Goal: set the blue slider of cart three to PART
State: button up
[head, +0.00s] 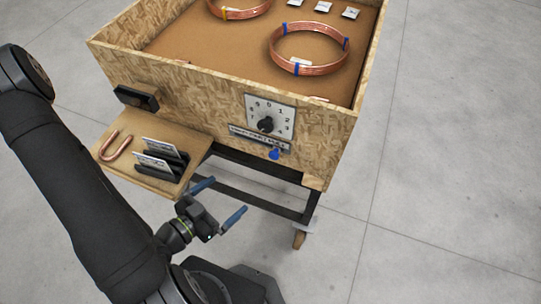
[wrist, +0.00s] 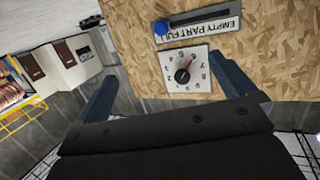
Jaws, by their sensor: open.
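The blue slider (head: 274,154) is a round knob on the front of the wooden cart (head: 200,75), below the dial (head: 265,124). In the wrist view the blue slider (wrist: 161,27) sits at the left end of its dark slot, by the FULL end of the upside-down EMPTY PART FULL label (wrist: 205,32). My gripper (head: 218,202) has blue fingers, is open and empty, and is low in front of the cart, left of and apart from the slider. In the wrist view my gripper (wrist: 165,73) has its fingers spread either side of the dial. No cart number is readable.
A side shelf (head: 150,182) holds a copper U-bend (head: 112,147) and cards in black holders (head: 165,160), close to my gripper. A black box (head: 137,98) juts from the cart front. Copper coils (head: 309,48) lie inside. The floor at right is clear.

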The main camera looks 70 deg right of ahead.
dwell(0.4)
jog(key=c, duration=0.4)
jog(key=shift+w+d+m, duration=0.1)
jog(key=shift+d+m, duration=0.05)
jog(key=shift+m, duration=0.35)
jog(key=c, duration=0.3)
jog(key=shift+w+d+f+m+g, duration=0.1)
jog(key=shift+d+m+g, duration=0.1)
jog(key=shift+m, duration=0.25)
jog(key=shift+w+d+m+g, duration=0.1)
jog(key=shift+m+g, duration=0.1)
jog(key=shift+m, duration=0.25)
jog(key=c, duration=0.4)
jog(key=w+d+m+g, duration=0.1)
jog(key=m, duration=0.4)
jog(key=w+d+m+g+y, duration=0.1)
jog(key=m, duration=0.4)
jog(key=w+d+f+m+g, duration=0.1)
jog(key=d+m+g, duration=0.1)
jog(key=m, duration=0.3)
jog(key=shift+w+m+y, duration=0.2)
jog(key=shift+m+y, duration=0.2)
jog(key=m+g+y, duration=0.1)
jog(key=m, duration=0.5)
send_near(271, 157)
jog(key=x, duration=1)
jog(key=shift+s+d, duration=0.25)
jog(key=shift+s, duration=0.05)
